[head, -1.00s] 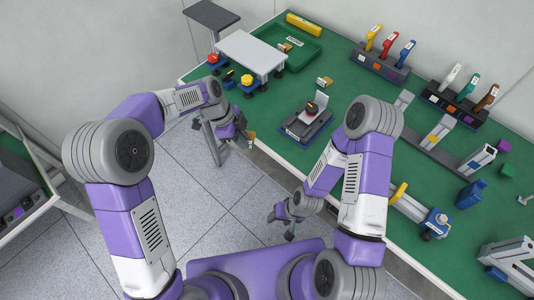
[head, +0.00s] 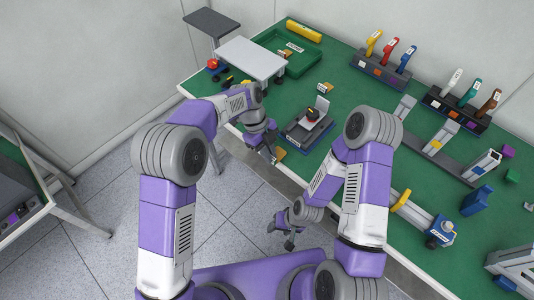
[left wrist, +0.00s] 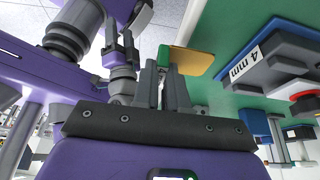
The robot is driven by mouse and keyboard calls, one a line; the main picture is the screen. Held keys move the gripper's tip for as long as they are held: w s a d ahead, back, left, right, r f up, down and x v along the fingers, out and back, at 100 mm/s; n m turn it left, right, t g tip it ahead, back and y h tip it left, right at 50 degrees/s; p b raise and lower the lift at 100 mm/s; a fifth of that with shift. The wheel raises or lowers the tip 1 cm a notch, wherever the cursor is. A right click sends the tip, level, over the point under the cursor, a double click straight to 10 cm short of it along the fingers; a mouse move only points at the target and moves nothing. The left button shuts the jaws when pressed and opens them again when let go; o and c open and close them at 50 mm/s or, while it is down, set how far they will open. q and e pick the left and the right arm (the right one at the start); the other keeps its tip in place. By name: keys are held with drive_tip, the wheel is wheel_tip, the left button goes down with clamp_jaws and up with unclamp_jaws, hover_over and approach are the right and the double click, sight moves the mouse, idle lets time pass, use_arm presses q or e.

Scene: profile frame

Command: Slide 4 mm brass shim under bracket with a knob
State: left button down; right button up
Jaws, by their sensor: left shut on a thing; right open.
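My left gripper (head: 268,152) is shut on the brass shim (head: 280,154), a small yellow plate, just off the table's front edge. In the left wrist view the shim (left wrist: 192,62) sticks out from the fingers, with a green part (left wrist: 163,53) at its gripped end. The bracket (head: 321,104) with a black knob (head: 311,114) stands on a dark grey base (head: 296,133), right of and apart from the shim. A "4 mm" label (left wrist: 245,62) shows on the base's side. My right gripper (head: 287,236) is open and empty, low in front of the table.
A white raised platform (head: 250,58) and a green tray (head: 300,62) stand at the back left of the green table. Two racks of coloured-handled tools (head: 380,72) stand at the back. A grey rail fixture (head: 430,138) is to the right.

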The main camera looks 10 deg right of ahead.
sight(281, 153)
use_arm(q)
drive_tip(key=shift+w+d+p, duration=0.75)
drive_tip(key=shift+w+d, duration=0.15)
drive_tip(key=shift+d, duration=0.3)
drive_tip(key=shift+w+d+p, duration=0.7)
drive_tip(key=shift+w+d, duration=0.2)
drive_tip(key=shift+d, duration=0.25)
drive_tip(key=shift+s+a+b, duration=0.35)
drive_tip(key=shift+s+a, duration=0.1)
drive_tip(key=shift+a, duration=0.15)
idle(2.2)
drive_tip(key=s+a+b, duration=0.3)
drive_tip(key=s+a, duration=0.2)
drive_tip(key=a, duration=0.2)
drive_tip(key=shift+s, duration=0.25)
idle(1.0)
idle(0.3)
